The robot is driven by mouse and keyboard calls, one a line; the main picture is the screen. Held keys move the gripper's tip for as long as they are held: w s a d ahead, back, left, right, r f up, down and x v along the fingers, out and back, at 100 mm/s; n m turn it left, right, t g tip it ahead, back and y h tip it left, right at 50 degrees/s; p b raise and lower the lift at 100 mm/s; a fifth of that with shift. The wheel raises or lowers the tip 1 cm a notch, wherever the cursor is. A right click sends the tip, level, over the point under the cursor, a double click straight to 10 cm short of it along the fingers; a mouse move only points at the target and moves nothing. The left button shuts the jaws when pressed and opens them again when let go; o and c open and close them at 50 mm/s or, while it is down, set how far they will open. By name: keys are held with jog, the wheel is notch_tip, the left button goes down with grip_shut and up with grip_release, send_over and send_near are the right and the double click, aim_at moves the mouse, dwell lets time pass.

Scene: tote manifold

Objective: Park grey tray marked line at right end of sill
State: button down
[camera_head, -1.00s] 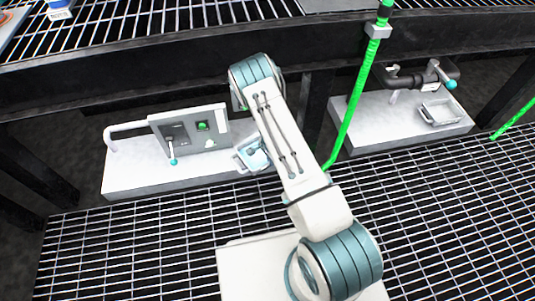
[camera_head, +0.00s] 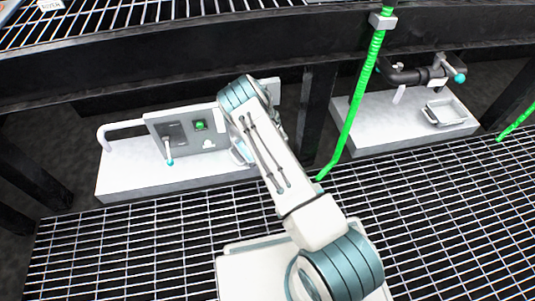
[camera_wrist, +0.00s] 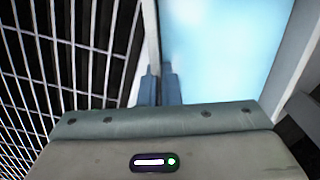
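A small tray with pale grey walls and a light blue inside (camera_head: 239,153) is at the right part of the left sill (camera_head: 150,178), mostly hidden behind my arm. It fills the upper right of the wrist view (camera_wrist: 220,50). My gripper (camera_wrist: 160,88) has its two blue fingers close together on either side of the tray's thin wall, and appears shut on it. In the head view my gripper is hidden behind my arm. A second, grey tray (camera_head: 446,112) lies on the right sill (camera_head: 375,128). No mark is readable on either tray.
A grey panel (camera_head: 185,145) with a green button and lever stands on the left sill, beside a white bent pipe (camera_head: 115,130). A black pipe with valve (camera_head: 410,76) is above the right sill. Grating (camera_head: 130,240) covers the floor.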

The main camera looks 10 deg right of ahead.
jog(key=shift+r, duration=0.1)
jog(key=c, duration=1.6)
grip_release()
jog(key=shift+f, duration=0.2)
jog(key=shift+c, duration=0.2)
jog(key=shift+r, duration=0.15)
notch_tip(320, 180, up, 8)
jog(key=p, duration=0.3)
jog(key=shift+f+p, duration=0.2)
jog(key=shift+p, duration=0.1)
jog(key=shift+s+f, duration=0.1)
jog(key=shift+s, duration=0.05)
